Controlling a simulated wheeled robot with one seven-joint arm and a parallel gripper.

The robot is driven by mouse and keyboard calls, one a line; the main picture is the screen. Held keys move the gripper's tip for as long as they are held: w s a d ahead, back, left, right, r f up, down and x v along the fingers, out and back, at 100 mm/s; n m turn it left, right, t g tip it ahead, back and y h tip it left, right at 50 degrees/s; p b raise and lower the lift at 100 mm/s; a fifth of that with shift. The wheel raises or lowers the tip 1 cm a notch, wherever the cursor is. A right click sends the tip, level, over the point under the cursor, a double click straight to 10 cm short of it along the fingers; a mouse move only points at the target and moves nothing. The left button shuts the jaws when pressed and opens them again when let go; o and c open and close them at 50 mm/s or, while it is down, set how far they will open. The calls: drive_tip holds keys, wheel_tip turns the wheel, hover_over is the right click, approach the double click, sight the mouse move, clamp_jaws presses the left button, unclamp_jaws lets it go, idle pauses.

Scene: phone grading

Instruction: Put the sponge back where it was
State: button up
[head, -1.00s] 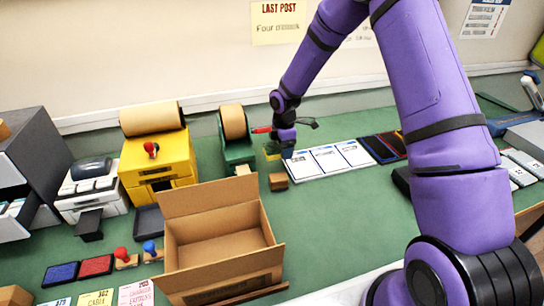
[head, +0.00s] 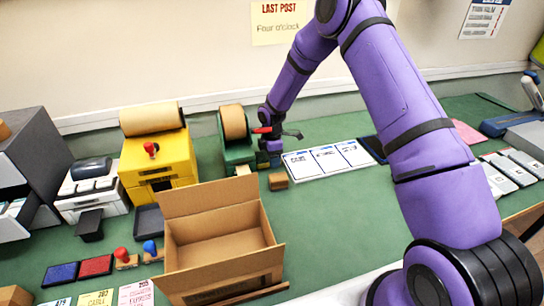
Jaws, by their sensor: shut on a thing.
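My gripper (head: 270,157) is low over the green bench, right beside the green tape dispenser (head: 236,152). It is shut. The sponge is not clearly seen; the fingers and the arm's wrist hide what is between them, and only a small dull yellowish bit shows at the fingertips. I cannot tell whether it touches the bench.
A small brown block (head: 278,181) sits just in front of my gripper. A white three-panel card (head: 327,160) lies to the right. An open cardboard box (head: 217,240) stands in front, and a yellow paper-roll dispenser (head: 158,165) to the left. Green bench is clear right of the box.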

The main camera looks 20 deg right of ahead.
drive_tip(key=shift+f, duration=0.1)
drive_tip(key=o, duration=1)
drive_tip(key=shift+c, duration=0.2)
wheel_tip(320, 180, up, 12)
drive_tip(key=shift+r, duration=0.25)
